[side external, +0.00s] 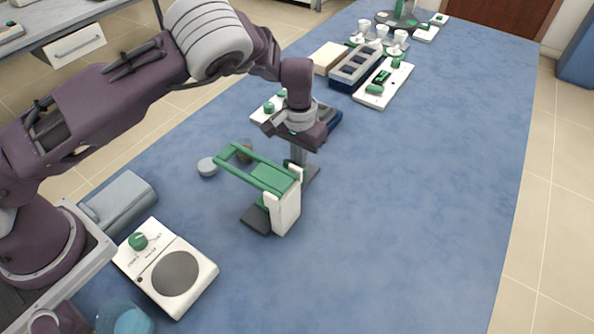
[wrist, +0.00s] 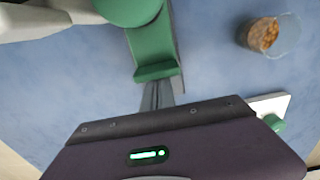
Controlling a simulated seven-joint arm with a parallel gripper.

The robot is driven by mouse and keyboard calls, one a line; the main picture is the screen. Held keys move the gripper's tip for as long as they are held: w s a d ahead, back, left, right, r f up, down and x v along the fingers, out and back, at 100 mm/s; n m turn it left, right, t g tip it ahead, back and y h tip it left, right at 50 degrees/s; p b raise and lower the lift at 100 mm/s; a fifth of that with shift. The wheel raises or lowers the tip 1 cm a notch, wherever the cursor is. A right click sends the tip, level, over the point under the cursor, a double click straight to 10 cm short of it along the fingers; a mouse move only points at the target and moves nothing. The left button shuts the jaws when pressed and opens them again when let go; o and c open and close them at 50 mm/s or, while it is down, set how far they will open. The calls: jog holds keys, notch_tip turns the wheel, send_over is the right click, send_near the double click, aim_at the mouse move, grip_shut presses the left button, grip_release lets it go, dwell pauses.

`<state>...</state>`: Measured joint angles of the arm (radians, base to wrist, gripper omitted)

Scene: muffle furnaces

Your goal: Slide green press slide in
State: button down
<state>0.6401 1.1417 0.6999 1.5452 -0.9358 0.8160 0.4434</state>
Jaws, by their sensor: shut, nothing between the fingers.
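The green press slide (side external: 268,177) lies between the white uprights of a small press (side external: 286,208) with a dark base in the side view. Its long green frame reaches out to the left. In the wrist view a green part with a raised end lip (wrist: 157,70) shows at the top middle, likely the slide. My gripper (wrist: 157,98) is shut and empty, with its fingertips close to that lip; I cannot tell whether they touch. In the side view my gripper (side external: 299,158) points down just behind the press, its tips partly hidden.
A white hotplate (side external: 173,272) is at the front left. Trays and white cups (side external: 380,31) stand at the back. The right of the blue table is clear.

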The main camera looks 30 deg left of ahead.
jog(key=shift+s, duration=1.2)
jog(key=shift+w, duration=0.45)
jog(key=shift+r, duration=3.5)
